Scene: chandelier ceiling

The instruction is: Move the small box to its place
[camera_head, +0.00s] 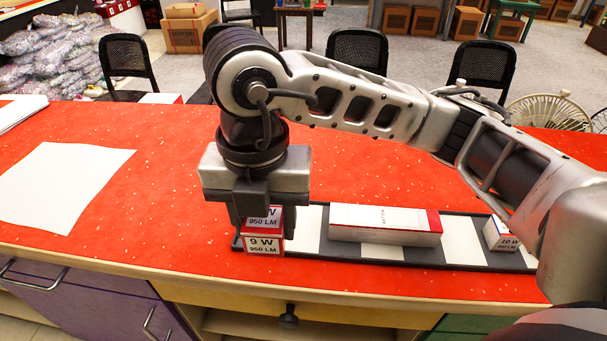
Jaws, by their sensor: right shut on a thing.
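A small red and white box (264,245) marked "9 W 950 LM" is at the left end of a long dark tray (455,266) with white sections. My right gripper (261,213) points straight down over it and is shut on it, with the fingers at its sides. The gripper hides part of the box's top. The box is upright at the tray's front-left corner; whether it rests on the tray or hangs just above it, I cannot tell. My left gripper is not in view.
A long white and red box (385,223) lies mid-tray. A small "10 W" box (499,235) stands at the tray's right end, close to my arm. White paper (62,186) lies at the left of the red tabletop (165,200). Black chairs (127,62) stand behind.

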